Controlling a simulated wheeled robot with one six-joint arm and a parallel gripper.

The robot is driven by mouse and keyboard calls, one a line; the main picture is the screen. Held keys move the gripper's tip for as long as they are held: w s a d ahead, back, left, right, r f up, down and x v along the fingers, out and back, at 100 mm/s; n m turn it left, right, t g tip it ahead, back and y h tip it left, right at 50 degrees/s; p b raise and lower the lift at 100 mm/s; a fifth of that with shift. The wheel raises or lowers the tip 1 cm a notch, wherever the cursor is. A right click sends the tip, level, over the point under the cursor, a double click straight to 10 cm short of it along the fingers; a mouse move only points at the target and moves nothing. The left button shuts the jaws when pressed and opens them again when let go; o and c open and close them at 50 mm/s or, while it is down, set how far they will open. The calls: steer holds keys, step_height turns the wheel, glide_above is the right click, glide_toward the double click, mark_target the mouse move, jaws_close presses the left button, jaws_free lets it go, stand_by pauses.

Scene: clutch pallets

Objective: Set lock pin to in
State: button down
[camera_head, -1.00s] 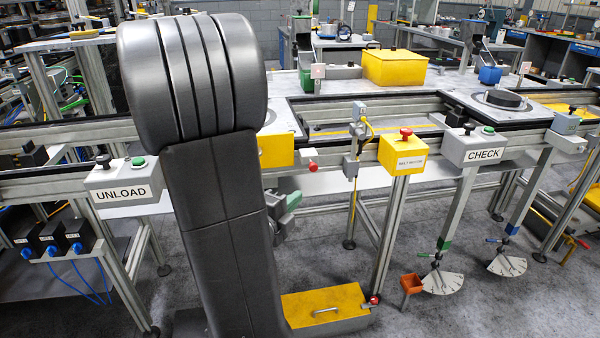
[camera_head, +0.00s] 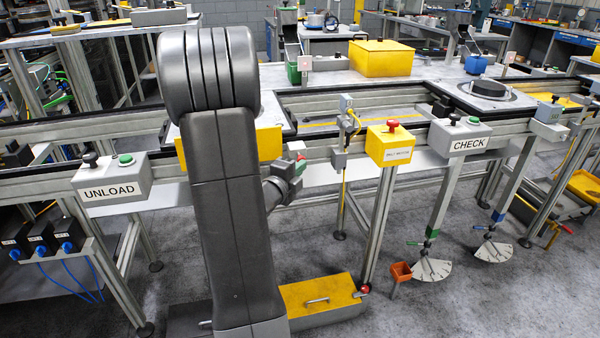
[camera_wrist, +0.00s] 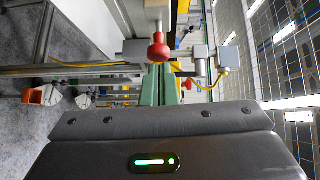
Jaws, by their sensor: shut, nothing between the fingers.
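The lock pin appears to be the red knob (camera_wrist: 158,48) on a pale shaft in the wrist view. It stands just beyond the tips of my gripper (camera_wrist: 160,72), whose green fingers are shut and empty. I cannot tell whether they touch it. In the head view my gripper (camera_head: 299,167) is beside the conveyor's front rail, right of my column. A bit of the red knob (camera_head: 301,158) shows at its fingertips there; the rest is hidden. How far in the pin sits cannot be told.
A yellow box with a red button (camera_head: 391,145) stands right of my gripper, past a bracket with a yellow cable (camera_head: 345,130). The UNLOAD box (camera_head: 112,178) and CHECK box (camera_head: 458,137) flank the rail. An orange bin (camera_head: 400,272) is low on the right.

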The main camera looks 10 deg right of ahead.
stand_by(0.3)
steer(key=shift+w+a+r+b, duration=0.15)
steer(key=shift+w+b, duration=0.5)
steer(key=shift+w, duration=0.5)
